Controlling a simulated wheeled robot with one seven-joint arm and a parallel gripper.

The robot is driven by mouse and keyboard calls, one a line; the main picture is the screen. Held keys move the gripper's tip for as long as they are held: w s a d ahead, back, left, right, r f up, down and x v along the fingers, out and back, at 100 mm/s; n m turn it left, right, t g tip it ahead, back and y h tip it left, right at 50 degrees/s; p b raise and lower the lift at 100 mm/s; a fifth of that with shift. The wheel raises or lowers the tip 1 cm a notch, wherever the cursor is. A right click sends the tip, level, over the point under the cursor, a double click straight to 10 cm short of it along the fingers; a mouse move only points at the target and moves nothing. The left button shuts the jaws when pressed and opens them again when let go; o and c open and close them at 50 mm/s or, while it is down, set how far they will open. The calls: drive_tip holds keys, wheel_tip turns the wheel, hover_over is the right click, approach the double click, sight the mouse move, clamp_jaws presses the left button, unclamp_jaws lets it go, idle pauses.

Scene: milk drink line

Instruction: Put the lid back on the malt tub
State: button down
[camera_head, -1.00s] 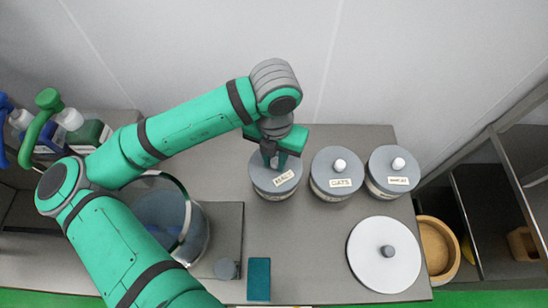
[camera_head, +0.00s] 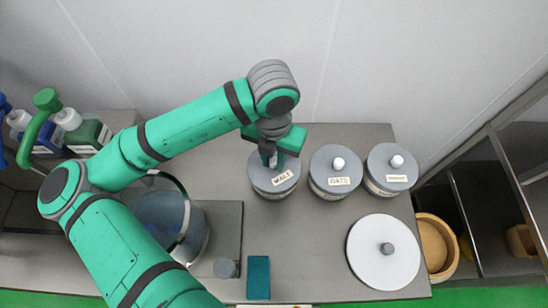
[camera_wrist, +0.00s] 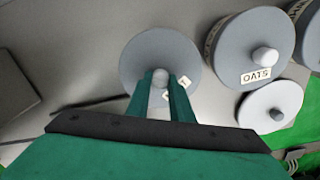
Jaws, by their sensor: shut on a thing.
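The malt tub (camera_head: 276,193) stands on the grey counter, leftmost in a row of three lidded tubs. Its grey lid (camera_head: 287,176) carries a label reading MALT and sits over the tub's top; I cannot tell whether it is fully seated. My gripper (camera_head: 271,160) points down over this lid. In the wrist view my gripper (camera_wrist: 162,84) is shut on the pale knob of the lid (camera_wrist: 140,62), with one finger on each side. The fingers partly cover the label there.
The oats tub (camera_head: 335,172) stands close to the right, with another lidded tub (camera_head: 391,170) beyond it. A large white lid-like disc (camera_head: 384,253) lies at the front right. A glass vessel (camera_head: 165,222) is at the left. A teal block (camera_head: 258,278) lies near the front edge.

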drive_tip(key=shift+f, duration=0.1)
idle(0.6)
drive_tip(key=shift+s+d, duration=0.1)
drive_tip(key=shift+d, duration=0.2)
drive_tip(key=c, duration=1)
unclamp_jaws()
drive_tip(key=shift+r, duration=1.4)
drive_tip(key=shift+a+r, duration=0.2)
drive_tip(key=shift+r, duration=1.9)
